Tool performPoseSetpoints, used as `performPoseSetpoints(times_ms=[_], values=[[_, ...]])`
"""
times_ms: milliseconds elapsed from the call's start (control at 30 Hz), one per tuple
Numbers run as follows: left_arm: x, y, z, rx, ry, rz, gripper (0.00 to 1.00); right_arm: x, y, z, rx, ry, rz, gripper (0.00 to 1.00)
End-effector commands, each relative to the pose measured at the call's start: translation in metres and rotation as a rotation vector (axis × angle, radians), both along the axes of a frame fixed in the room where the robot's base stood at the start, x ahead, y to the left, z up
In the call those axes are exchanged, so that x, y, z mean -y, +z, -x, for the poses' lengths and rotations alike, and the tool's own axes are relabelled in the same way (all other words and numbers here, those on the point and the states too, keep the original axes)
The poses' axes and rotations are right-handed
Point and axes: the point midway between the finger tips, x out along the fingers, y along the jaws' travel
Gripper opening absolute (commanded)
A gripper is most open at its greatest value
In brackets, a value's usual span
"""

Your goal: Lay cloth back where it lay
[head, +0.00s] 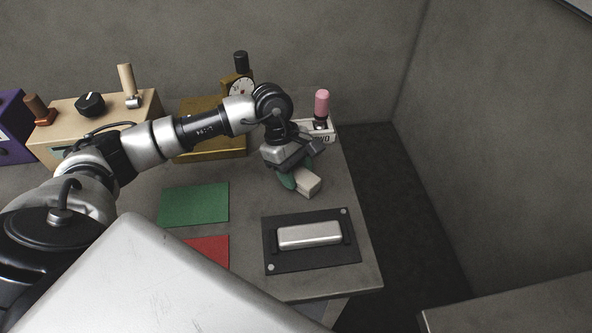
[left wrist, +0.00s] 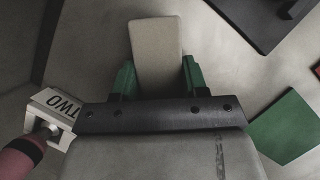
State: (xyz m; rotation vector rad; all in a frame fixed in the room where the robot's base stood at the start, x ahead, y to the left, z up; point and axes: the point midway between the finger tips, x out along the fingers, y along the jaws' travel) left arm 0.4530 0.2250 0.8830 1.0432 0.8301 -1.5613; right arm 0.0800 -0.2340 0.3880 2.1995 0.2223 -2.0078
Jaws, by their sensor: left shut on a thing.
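The cloth (head: 309,184) looks like a folded, pale beige block. My left gripper (head: 298,178), with green fingers, is shut on it over the right part of the table, behind the black plate. In the left wrist view the cloth (left wrist: 155,48) sits between the two green fingers (left wrist: 158,78) and sticks out past their tips. I cannot tell whether it touches the table. The cloth's near end is hidden by the gripper. My right gripper is not in view.
A black plate (head: 283,261) bears a silver bar (head: 309,235). Left of it lie a green mat (head: 195,203) and a red mat (head: 211,249). A pink-topped handle (head: 322,103) on a white labelled base stands behind my gripper. The table (head: 367,272) ends at the right.

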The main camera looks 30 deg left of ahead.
Motion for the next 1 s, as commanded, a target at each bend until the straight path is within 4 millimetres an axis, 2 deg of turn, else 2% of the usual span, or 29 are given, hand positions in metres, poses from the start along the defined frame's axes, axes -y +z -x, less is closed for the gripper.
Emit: performPoseSetpoints(times_ms=[200, 233, 400, 433, 767, 867, 1000], values=[[0.0, -0.004, 0.0, 0.0, 0.0, 0.0, 0.06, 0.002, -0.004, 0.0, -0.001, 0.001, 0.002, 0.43], [0.0, -0.004, 0.0, 0.0, 0.0, 0.0, 0.45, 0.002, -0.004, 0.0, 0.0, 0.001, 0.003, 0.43], [0.0, -0.003, 0.0, 0.0, 0.0, 0.0, 0.71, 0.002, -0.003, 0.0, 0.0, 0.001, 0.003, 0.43], [0.0, -0.003, 0.0, 0.0, 0.0, 0.0, 0.74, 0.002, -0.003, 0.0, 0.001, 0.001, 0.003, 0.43], [-0.002, 0.001, -0.001, 0.001, 0.0, -0.001, 0.74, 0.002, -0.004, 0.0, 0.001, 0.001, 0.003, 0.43], [-0.007, 0.012, -0.002, 0.004, 0.002, -0.002, 0.74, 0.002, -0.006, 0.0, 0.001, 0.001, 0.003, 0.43], [-0.017, 0.037, -0.005, 0.006, 0.001, -0.002, 0.74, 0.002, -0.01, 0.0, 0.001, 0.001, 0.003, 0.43]])
